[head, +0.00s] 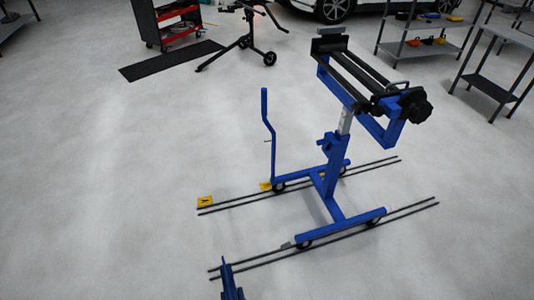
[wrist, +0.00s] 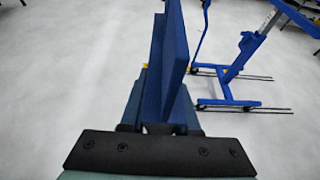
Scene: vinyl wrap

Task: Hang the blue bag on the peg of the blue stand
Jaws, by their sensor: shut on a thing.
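The blue stand (head: 330,190) is upright on the floor at right of centre in the head view, with black rollers on top. A bent blue post (head: 266,125) rises at its left end, with a tiny stub on its side; I cannot tell if that is the peg. The stand also shows at upper right in the wrist view (wrist: 240,62). My gripper (wrist: 160,128) is shut on the blue bag (wrist: 170,65), which appears edge-on as a flat, upright blue panel. A blue piece, seemingly the bag (head: 229,280), shows at the bottom of the head view, apart from the stand.
Thin dark rails (head: 330,234) lie on the floor under the stand, with small yellow markers (head: 205,202) at the left. A black mat (head: 172,60), a red-and-black cart (head: 170,22) and grey shelves (head: 425,45) stand farther back. The floor at left is clear.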

